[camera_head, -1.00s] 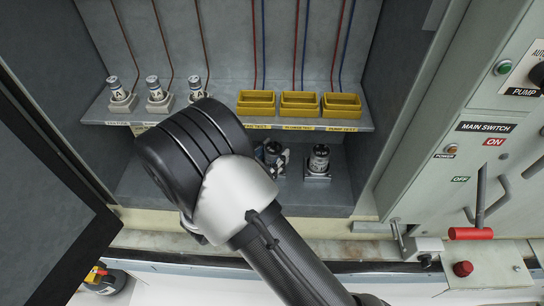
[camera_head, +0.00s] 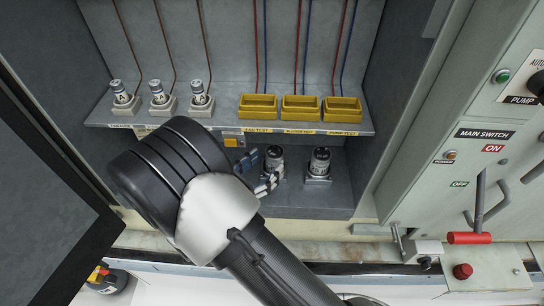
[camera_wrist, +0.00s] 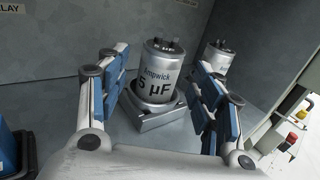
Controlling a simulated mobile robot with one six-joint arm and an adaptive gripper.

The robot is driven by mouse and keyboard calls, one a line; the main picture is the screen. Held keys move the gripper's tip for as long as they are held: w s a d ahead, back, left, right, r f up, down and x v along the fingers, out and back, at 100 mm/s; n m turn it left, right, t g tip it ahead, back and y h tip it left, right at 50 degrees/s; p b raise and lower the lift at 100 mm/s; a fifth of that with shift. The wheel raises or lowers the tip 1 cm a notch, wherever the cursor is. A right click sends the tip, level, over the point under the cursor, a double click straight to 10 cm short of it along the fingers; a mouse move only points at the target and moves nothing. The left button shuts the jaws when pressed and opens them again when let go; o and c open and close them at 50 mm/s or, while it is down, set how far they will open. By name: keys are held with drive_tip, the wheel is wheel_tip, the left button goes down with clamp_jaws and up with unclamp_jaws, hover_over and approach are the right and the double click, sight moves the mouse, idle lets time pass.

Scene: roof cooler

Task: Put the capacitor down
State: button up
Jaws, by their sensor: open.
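A silver capacitor (camera_wrist: 160,74) with dark terminals and a "5 µF" label stands in a square grey socket (camera_wrist: 152,120) on the cabinet floor. In the head view the same capacitor (camera_head: 274,156) is partly covered by my fingers. My gripper (camera_wrist: 158,92) is open, its blue-padded fingers spread left and right in front of the capacitor, with gaps visible on both sides. In the head view my gripper (camera_head: 262,181) is at the capacitor's near left, and my arm hides part of the cabinet floor.
A second capacitor (camera_head: 320,160) stands in its own socket close on the right. Above is a shelf (camera_head: 225,122) with three socketed capacitors (camera_head: 160,95) and three yellow trays (camera_head: 300,108). A red-handled main switch (camera_head: 470,238) is at the right.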

drive_tip(key=p+v, duration=0.1)
drive_tip(key=v, duration=0.6)
drive_tip(key=shift+s+a, duration=0.2)
drive_tip(key=shift+s, duration=0.1)
drive_tip(key=s+d+r+m+g, duration=0.3)
drive_tip(key=d+r+m+g, duration=0.3)
drive_tip(key=d, duration=0.4)
drive_tip(key=s+d+r+m+g, duration=0.35)
drive_tip(key=d+m+g, duration=0.35)
drive_tip(key=d+m, duration=0.25)
drive_tip(key=s+d+r+m+t+y, duration=0.2)
drive_tip(key=s+r+m+t+y, duration=0.1)
drive_tip(key=s+r+m+y, duration=0.4)
drive_tip(key=shift+s+d+r+m+t+y, duration=0.3)
drive_tip(key=shift+s+m+y, duration=1.05)
drive_tip(key=shift+m+y, duration=1.15)
drive_tip(key=shift+a+m+h, duration=0.1)
drive_tip(key=shift+m+h, duration=0.35)
drive_tip(key=shift+h, duration=0.05)
